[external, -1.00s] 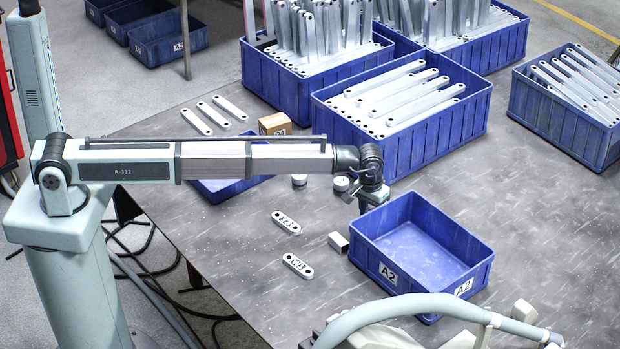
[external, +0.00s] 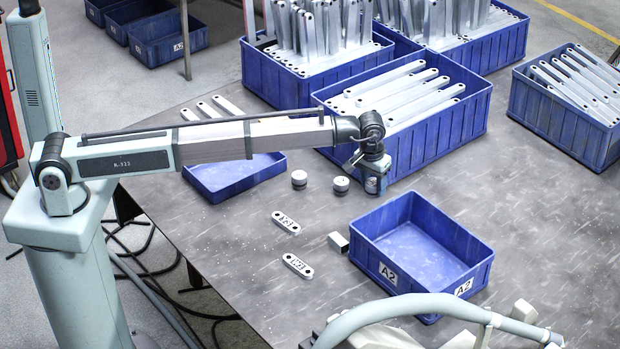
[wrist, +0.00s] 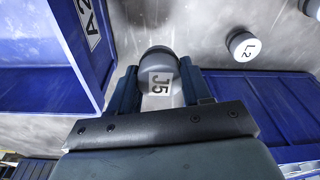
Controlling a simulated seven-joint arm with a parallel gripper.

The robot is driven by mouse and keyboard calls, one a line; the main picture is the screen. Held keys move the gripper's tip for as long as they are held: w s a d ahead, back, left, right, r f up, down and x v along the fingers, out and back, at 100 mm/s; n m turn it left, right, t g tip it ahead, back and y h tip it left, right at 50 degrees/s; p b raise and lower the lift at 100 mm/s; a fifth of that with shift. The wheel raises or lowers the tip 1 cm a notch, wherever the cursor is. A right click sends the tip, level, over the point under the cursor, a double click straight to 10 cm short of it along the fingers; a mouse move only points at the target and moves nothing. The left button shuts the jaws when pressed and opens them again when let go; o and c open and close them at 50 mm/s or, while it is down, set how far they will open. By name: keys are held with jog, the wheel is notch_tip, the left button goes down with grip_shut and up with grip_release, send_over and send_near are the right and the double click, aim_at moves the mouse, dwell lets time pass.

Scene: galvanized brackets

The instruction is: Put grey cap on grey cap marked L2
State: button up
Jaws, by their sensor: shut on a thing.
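My gripper (wrist: 160,88) is shut on a grey cap (wrist: 159,65) marked J5, its label facing the wrist camera. In the external view my gripper (external: 372,184) hangs above the table, in front of the large blue bin of brackets. A grey cap marked L2 (wrist: 242,45) stands upright on the table, apart from the held cap, to its right in the wrist view. In the external view the nearest cap (external: 341,184), just left of my gripper, appears to be this one; its label is unreadable there.
Another cap (external: 299,179) stands farther left. The empty blue A2 bin (external: 375,237) is in front of my gripper, with a small metal block (external: 338,242) beside it. The bracket bin (external: 425,140) stands close behind. Two marked brackets lie left of the A2 bin.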

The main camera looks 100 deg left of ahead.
jog(key=s+a+r+n, duration=0.1)
jog(key=s+a+r, duration=0.25)
jog(key=a, duration=0.55)
send_over(342, 180)
jog(key=shift+d+f, duration=0.15)
jog(key=shift+f, duration=4.2)
jog(key=shift+f, duration=0.1)
jog(key=o, duration=1.1)
jog(key=r, duration=0.8)
jog(key=s+d+r, duration=0.1)
jog(key=r, duration=0.3)
jog(key=shift+d+r, duration=0.1)
